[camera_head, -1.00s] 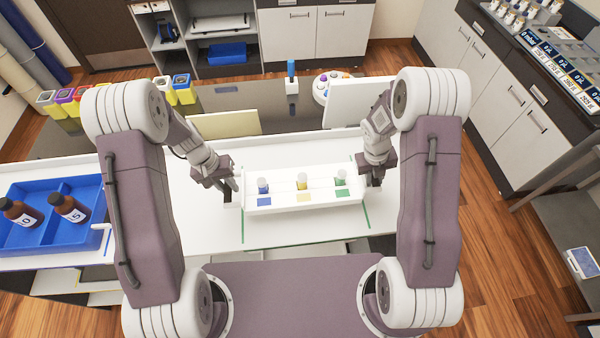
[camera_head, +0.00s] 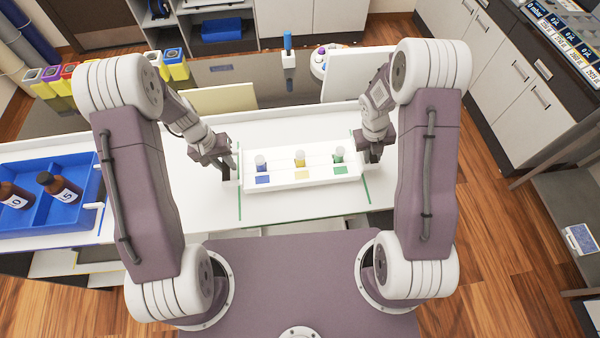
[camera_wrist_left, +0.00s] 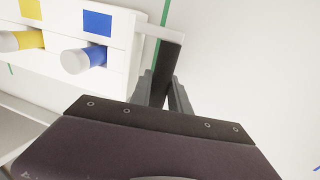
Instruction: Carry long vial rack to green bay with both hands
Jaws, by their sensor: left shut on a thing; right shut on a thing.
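The long white vial rack (camera_head: 320,184) holds a blue vial (camera_head: 260,162), a yellow vial (camera_head: 299,158) and a green vial (camera_head: 338,155), each upright behind a matching colour patch. My left gripper (camera_head: 232,172) is shut on the rack's left end; in the left wrist view its fingers (camera_wrist_left: 165,85) close on a dark grip beside the white rack body (camera_wrist_left: 118,58). My right gripper (camera_head: 372,157) is shut on the right end. The rack lies over the green bay (camera_head: 239,202), between its two green side lines. I cannot tell if it touches the table.
A blue divided tray (camera_head: 85,215) with brown bottles stands on the table at the left. A cream panel (camera_head: 225,98) and a white panel (camera_head: 345,72) stand behind the table. White table (camera_head: 300,208) shows clear in front of the rack.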

